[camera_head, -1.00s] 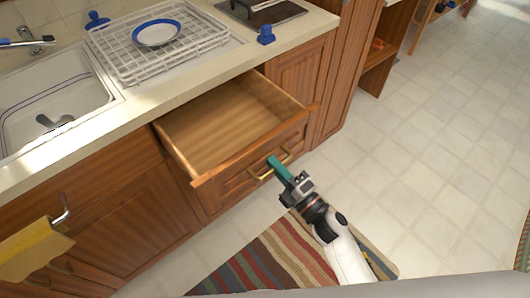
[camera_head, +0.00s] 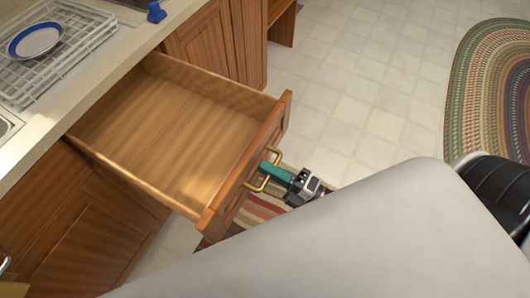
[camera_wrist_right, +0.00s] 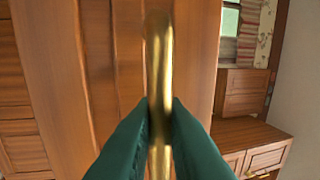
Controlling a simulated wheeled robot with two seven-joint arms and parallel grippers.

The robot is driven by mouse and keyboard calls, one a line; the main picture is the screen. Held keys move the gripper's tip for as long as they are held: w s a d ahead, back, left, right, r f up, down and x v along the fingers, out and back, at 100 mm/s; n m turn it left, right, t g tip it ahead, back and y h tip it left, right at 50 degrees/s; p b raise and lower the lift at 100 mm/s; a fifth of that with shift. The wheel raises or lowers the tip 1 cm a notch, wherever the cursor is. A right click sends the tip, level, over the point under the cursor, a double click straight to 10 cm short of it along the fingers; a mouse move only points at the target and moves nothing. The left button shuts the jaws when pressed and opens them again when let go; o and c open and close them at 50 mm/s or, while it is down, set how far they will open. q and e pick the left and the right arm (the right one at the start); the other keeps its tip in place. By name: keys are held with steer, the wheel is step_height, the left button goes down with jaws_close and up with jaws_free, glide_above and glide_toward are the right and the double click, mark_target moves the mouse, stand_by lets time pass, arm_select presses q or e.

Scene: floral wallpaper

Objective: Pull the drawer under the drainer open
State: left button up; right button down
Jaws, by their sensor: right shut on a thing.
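The wooden drawer (camera_head: 165,125) under the drainer is pulled far out from the counter and looks empty inside. Its brass handle (camera_head: 263,170) is on the front panel. My right gripper (camera_head: 268,168) is shut on this handle. In the right wrist view the green fingertips (camera_wrist_right: 160,125) close on both sides of the brass bar (camera_wrist_right: 159,60), in front of the wooden drawer front. The white wire drainer (camera_head: 75,60) stands on the counter above, holding a plate with a blue rim (camera_head: 35,40). My left gripper is not in view.
A blue object (camera_head: 156,12) stands at the counter's edge. A striped rug (camera_head: 250,212) lies below the drawer front. A braided oval rug (camera_head: 490,85) and a black chair-like thing (camera_head: 500,190) are at the right. The tiled floor (camera_head: 370,75) between is clear.

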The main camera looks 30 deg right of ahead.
steer(key=c, duration=1.5)
jaws_free()
steer(key=shift+c, duration=0.2)
steer(key=shift+s+f, duration=0.1)
steer(key=b+v, duration=0.2)
steer(key=v, duration=1)
